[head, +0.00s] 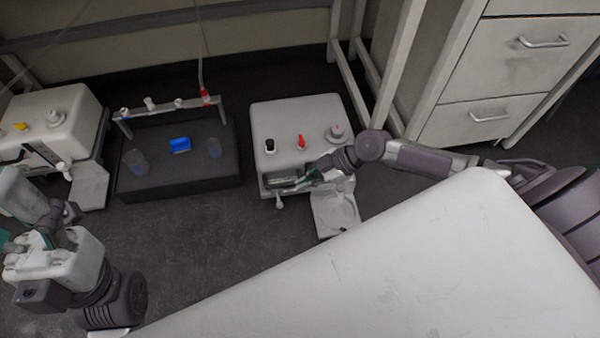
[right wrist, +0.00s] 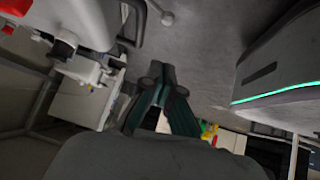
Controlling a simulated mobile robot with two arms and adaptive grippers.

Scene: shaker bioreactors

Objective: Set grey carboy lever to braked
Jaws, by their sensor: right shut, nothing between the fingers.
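A pale grey box unit (head: 290,118) stands on the dark floor, with a black knob, a red switch and a grey knob on top. A lever with a ball end (head: 278,203) sticks out at its front; a ball-ended lever also shows in the right wrist view (right wrist: 167,19). I cannot read which lever is the grey carboy's. My right gripper (head: 303,180) is at the front of this unit, to the right of the lever ball. Its fingers are shut and empty in the right wrist view (right wrist: 160,72). My left arm is at the lower left; its fingers are unclear.
A second pale unit (head: 72,105) with a yellow knob and a black-slotted lever stands at the far left. Between the units is a dark tray (head: 190,187) with a blue block and small clear vessels. A white frame and a drawer cabinet (head: 515,62) stand at the right.

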